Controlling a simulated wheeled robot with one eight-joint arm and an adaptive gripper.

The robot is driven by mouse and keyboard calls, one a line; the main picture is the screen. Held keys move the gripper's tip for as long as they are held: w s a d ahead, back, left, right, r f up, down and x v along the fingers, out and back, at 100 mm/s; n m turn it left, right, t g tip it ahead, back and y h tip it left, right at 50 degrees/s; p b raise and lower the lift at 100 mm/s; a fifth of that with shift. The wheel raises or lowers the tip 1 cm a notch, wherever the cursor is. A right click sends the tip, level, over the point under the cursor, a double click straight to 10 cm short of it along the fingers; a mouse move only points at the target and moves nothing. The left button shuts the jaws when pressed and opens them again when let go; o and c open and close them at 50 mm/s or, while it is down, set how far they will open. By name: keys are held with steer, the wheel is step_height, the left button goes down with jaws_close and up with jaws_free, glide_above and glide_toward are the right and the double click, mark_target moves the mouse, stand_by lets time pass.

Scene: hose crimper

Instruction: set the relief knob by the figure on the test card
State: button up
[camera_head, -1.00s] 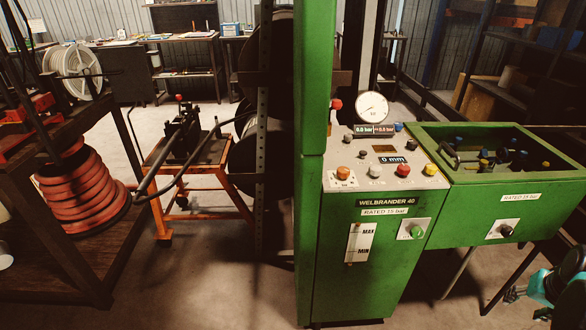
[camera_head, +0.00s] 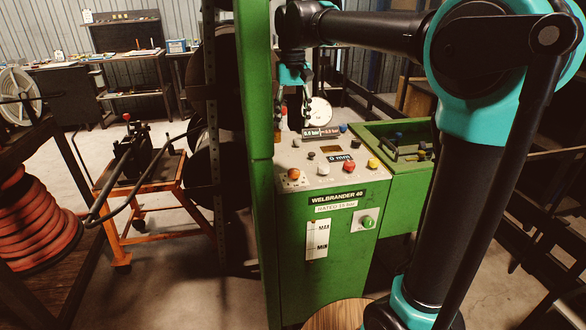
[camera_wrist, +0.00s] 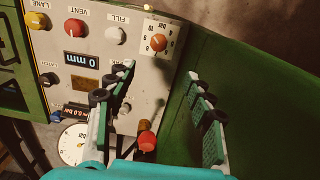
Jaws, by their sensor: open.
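An orange knob (camera_head: 293,174) sits on a small white plate at the front left of the crimper's grey panel. In the wrist view this knob (camera_wrist: 158,42) has a numbered scale around it, with its pointer setting too small to read. A red-capped fitting (camera_wrist: 147,140) stands at the panel's rear edge. No relief lettering is legible. My gripper (camera_head: 292,104) is open and empty above the rear left of the panel. In the wrist view its fingers (camera_wrist: 160,76) are spread, with the knob beyond their tips. I cannot make out a test card.
A tall green wall (camera_wrist: 255,85) rises close beside the panel. A round gauge (camera_head: 319,112) and a bar display (camera_head: 321,132) stand at the rear. Red (camera_wrist: 74,28), yellow (camera_wrist: 36,20) and white (camera_wrist: 114,35) knobs share the panel. A wooden round top (camera_head: 337,314) is below.

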mark_target(294, 170)
step_height(294, 170, down, 17)
steer(key=shift+d+r, duration=0.15)
stand_by(0.5)
steer(key=c, duration=1.2)
steer(key=shift+o, duration=0.2)
steer(key=shift+n, duration=0.3)
steer(key=n, duration=0.3)
steer(key=shift+n, duration=2.5)
